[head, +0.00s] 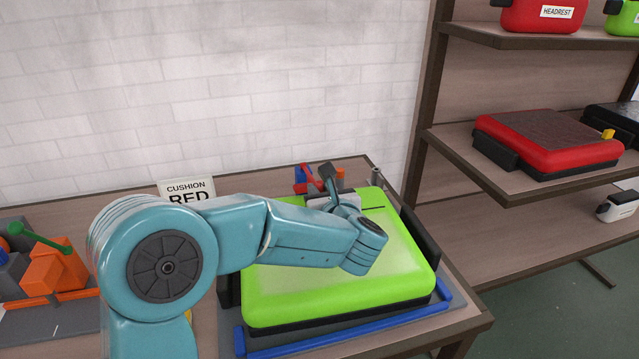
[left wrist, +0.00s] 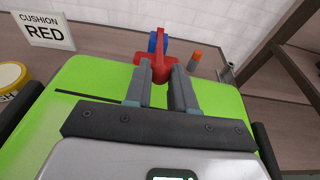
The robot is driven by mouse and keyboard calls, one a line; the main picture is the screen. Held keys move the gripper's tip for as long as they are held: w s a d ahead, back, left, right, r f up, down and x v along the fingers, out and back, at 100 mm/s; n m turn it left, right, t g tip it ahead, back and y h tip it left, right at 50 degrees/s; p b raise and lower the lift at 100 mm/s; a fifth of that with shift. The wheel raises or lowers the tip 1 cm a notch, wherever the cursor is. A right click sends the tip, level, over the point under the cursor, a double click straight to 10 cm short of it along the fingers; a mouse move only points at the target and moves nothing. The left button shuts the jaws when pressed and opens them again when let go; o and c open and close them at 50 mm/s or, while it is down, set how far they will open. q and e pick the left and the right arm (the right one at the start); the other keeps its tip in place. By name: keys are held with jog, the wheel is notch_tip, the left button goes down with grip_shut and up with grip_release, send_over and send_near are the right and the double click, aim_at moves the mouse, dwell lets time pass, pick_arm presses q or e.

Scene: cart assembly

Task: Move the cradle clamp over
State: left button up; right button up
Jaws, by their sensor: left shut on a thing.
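The cradle clamp (left wrist: 158,67) shows in the left wrist view as a red handle with a blue part behind it, at the far edge of the green slab. In the head view the clamp (head: 310,187) is partly hidden by my arm. My left gripper (left wrist: 158,90) is shut on the red handle, one finger on each side. In the head view this gripper (head: 328,178) is over the slab's back edge. The bright green slab (head: 400,283) lies in a cradle with a blue rim (head: 345,338). My right gripper is not in view.
A "CUSHION RED" sign (head: 187,190) stands behind the slab. An orange-topped peg (left wrist: 195,59) is right of the clamp. Orange and grey fixtures (head: 52,275) are at the left. A shelf rack at the right holds a red slab (head: 550,143) and red case (head: 540,14).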

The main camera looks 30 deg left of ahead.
pick_arm(q)
jog(key=shift+w+a+r+p, duration=0.15)
jog(key=shift+r+p, duration=0.05)
jog(key=shift+r, duration=0.5)
jog(key=shift+w+a+r+p, duration=0.1)
jog(key=shift+a+r+p, duration=0.1)
jog(key=shift+r, duration=0.55)
jog(key=shift+w+a+r, duration=0.1)
jog(key=shift+w+r, duration=0.05)
jog(key=shift+r, duration=0.3)
jog(key=shift+w+a+r+p, duration=0.2)
jog(key=shift+a+r+p, duration=0.1)
jog(key=shift+r, duration=0.15)
jog(key=shift+w+a+r+p, duration=0.2)
jog(key=shift+r+p, duration=0.15)
jog(key=shift+r, duration=0.15)
jog(key=shift+w+a+r+p, duration=0.2)
jog(key=shift+r+p, duration=0.1)
jog(key=shift+r, duration=0.15)
jog(key=shift+w+a+r, duration=0.15)
jog(key=shift+a+r, duration=0.05)
jog(key=shift+r, duration=0.25)
jog(key=shift+w+a+r+p, duration=0.85)
jog(key=shift+a+r+p, duration=0.15)
jog(key=shift+r, duration=0.15)
